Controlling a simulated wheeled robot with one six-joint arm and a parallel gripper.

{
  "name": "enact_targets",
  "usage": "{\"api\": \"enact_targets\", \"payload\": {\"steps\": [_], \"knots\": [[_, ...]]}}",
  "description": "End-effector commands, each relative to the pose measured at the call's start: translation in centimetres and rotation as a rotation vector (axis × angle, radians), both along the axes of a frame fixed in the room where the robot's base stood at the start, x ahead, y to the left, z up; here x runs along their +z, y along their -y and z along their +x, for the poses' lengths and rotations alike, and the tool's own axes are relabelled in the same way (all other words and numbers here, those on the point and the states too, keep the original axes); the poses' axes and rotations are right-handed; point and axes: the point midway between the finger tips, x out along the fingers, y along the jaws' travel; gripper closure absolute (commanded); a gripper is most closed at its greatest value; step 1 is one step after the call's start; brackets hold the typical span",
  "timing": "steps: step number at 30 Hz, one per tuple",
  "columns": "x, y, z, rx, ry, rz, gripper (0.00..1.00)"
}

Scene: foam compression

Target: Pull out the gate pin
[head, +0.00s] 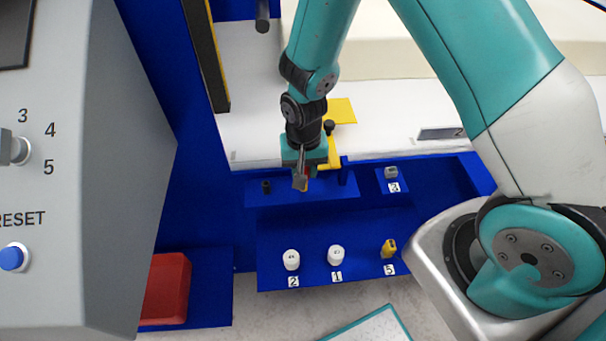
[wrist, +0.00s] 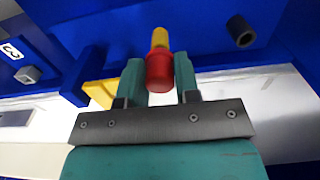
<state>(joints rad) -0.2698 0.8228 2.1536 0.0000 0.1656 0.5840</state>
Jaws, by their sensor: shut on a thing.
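My gripper (head: 301,181) is over the blue fixture in the head view, pointing down. In the wrist view my gripper (wrist: 158,75) has its two teal fingers on either side of the gate pin (wrist: 159,73), shut on its red head. The pin's yellow part points away from me towards the blue surface. I cannot tell whether its far end sits in a hole. A yellow bracket (head: 335,152) is right beside the gripper; it also shows in the wrist view (wrist: 100,93). The fingers hide most of the pin in the head view.
The blue shelf (head: 310,225) holds white pieces marked 2 (head: 291,260) and 1 (head: 336,255), and a yellow piece marked 5 (head: 389,249). A grey piece (head: 391,172) sits by label 3. A black post (head: 266,187) stands left of the gripper. A red block (head: 166,287) is lower left.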

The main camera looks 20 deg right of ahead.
Motion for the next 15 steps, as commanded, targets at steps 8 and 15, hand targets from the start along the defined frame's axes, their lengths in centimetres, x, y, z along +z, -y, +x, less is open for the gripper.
{"api": "enact_targets", "payload": {"steps": [8,15], "knots": [[1.3,0.0,0.0,0.000,0.000,0.000,1.00],[2.3,0.0,0.0,0.000,0.000,0.000,1.00]]}}
